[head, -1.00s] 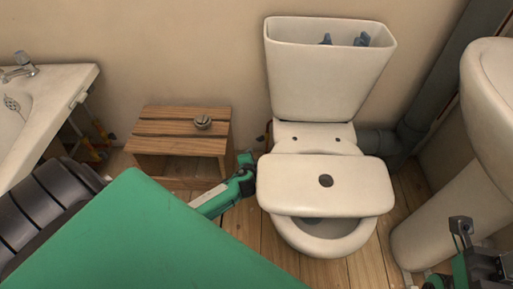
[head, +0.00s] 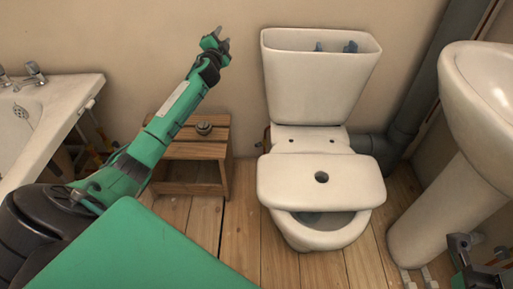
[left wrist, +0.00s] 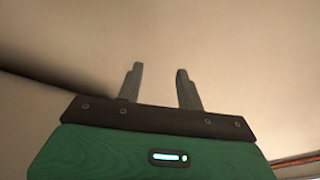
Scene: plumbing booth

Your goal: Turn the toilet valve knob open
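The white toilet (head: 320,226) stands at the middle right of the head view. Its tank (head: 318,90) is open at the top. I cannot make out a valve knob for sure; a small dark and orange part (head: 266,138) shows low at the wall, just left of the toilet, partly hidden by it. My left gripper (head: 222,38) is raised in front of the wall, left of the tank and above the stool. In the left wrist view its two fingers (left wrist: 160,86) stand apart with nothing between them. My right gripper (head: 460,248) shows only partly at the bottom right.
A wooden stool (head: 192,150) with a small round metal piece (head: 204,128) stands left of the toilet. A bathtub (head: 50,118) is at far left, a pedestal sink (head: 480,120) at right. A grey pipe (head: 412,100) runs behind. Floor (head: 235,225) between stool and toilet is clear.

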